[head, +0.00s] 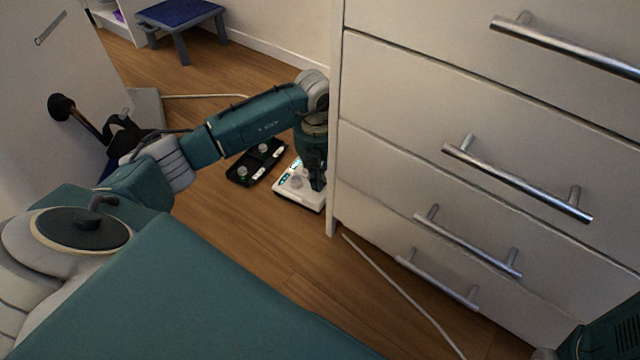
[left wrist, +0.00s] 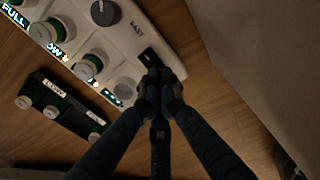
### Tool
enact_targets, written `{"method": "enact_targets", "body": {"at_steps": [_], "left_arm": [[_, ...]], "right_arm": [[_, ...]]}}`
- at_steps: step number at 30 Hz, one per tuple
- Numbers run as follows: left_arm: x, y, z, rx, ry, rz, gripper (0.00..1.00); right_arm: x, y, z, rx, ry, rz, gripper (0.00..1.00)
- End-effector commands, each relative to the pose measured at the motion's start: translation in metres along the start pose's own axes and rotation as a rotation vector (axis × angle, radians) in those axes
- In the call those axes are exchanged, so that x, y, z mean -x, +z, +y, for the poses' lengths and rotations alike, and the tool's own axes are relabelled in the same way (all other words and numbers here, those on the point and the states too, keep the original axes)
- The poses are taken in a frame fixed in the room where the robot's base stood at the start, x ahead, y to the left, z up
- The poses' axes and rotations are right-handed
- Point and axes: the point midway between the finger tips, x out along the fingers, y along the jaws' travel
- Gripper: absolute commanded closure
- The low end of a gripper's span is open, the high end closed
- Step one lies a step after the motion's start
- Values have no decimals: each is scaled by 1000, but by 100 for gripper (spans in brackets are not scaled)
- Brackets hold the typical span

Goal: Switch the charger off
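The white charger (head: 288,197) sits on the wooden floor beside the drawer unit. In the left wrist view the charger (left wrist: 122,58) shows round cells in bays, lit FULL and LOW labels, a dark dial (left wrist: 105,12) and a black switch (left wrist: 148,58) near its edge. My left gripper (head: 317,183) reaches down over the charger's right side. In the left wrist view its dark fingertips (left wrist: 158,92) are together at the switch end, partly covering it. I cannot tell whether they touch it or which way it is set. My right gripper is not in view.
A black tray (head: 247,174) with round cells and LOW labels lies left of the charger. The drawer unit (head: 400,150) with metal handles stands close on the right. A thin pale rod (head: 400,290) lies before it. A blue-topped stool (head: 181,14) stands behind.

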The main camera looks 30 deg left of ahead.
Motion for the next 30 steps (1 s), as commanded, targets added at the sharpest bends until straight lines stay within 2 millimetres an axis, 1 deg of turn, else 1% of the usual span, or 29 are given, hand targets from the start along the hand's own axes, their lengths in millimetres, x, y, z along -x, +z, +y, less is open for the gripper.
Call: {"method": "enact_targets", "body": {"at_steps": [21, 26, 30], "left_arm": [[-11, 0, 0, 0, 0, -1, 100], [-6, 0, 0, 0, 0, -1, 100], [5, 0, 0, 1, 0, -1, 100]], "right_arm": [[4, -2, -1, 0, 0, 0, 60], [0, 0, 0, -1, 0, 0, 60], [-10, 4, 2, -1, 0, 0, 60]]}}
